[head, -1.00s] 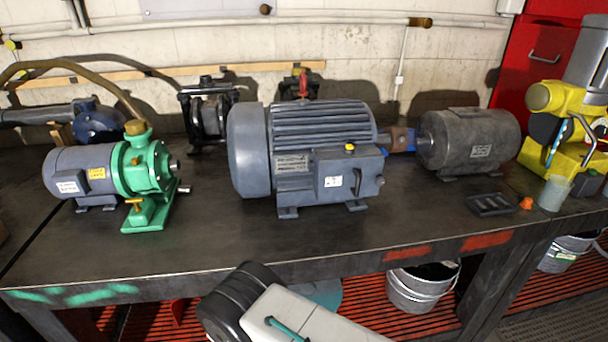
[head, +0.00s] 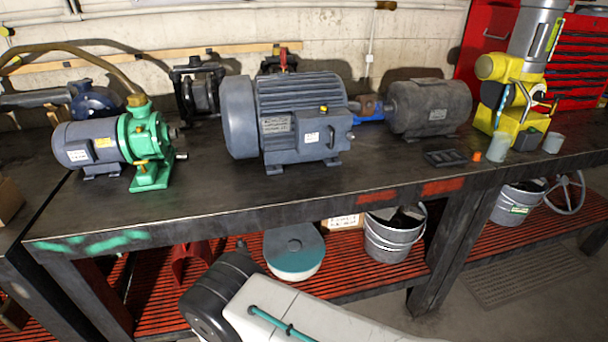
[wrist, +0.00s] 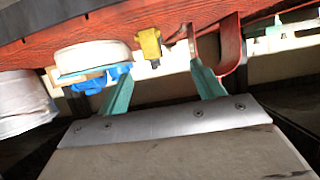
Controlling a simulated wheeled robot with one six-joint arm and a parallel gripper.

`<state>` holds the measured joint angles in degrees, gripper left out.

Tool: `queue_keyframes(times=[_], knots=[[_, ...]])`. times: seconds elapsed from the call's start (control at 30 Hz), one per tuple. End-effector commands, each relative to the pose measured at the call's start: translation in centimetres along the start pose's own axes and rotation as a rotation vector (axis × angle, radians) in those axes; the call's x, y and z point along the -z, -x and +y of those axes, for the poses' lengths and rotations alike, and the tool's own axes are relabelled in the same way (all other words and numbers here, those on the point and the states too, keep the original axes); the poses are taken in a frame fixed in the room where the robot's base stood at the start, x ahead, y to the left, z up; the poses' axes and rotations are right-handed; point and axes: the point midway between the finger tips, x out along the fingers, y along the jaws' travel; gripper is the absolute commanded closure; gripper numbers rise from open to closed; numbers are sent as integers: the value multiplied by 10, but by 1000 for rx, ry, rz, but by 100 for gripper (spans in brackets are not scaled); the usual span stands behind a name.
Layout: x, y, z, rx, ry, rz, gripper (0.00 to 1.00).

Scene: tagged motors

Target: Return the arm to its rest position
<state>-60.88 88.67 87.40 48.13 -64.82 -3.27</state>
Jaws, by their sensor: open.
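My arm (head: 290,310) shows at the bottom of the head view, in front of the bench and below its top; its end is out of that view. In the wrist view my gripper (wrist: 165,88) has its two green fingers apart with nothing held between them. Beyond the fingers are a yellow object (wrist: 149,45) and a red curved bracket (wrist: 230,55). I cannot tell whether the fingers touch either.
A workbench (head: 230,195) bears a green pump (head: 148,150), a large grey motor (head: 295,118), a second motor (head: 430,105) and a yellow machine (head: 505,95). On the red slatted shelf below are a round teal-topped container (head: 294,250) and a bucket (head: 393,235). Floor shows at right.

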Motion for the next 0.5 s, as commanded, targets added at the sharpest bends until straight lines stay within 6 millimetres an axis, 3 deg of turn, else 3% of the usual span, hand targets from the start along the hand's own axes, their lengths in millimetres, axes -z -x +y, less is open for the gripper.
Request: queue_keyframes(times=[0.27,0.5], knots=[[-30,1,6,15,6,-148,33],[-75,23,12,53,53,-363,33]])
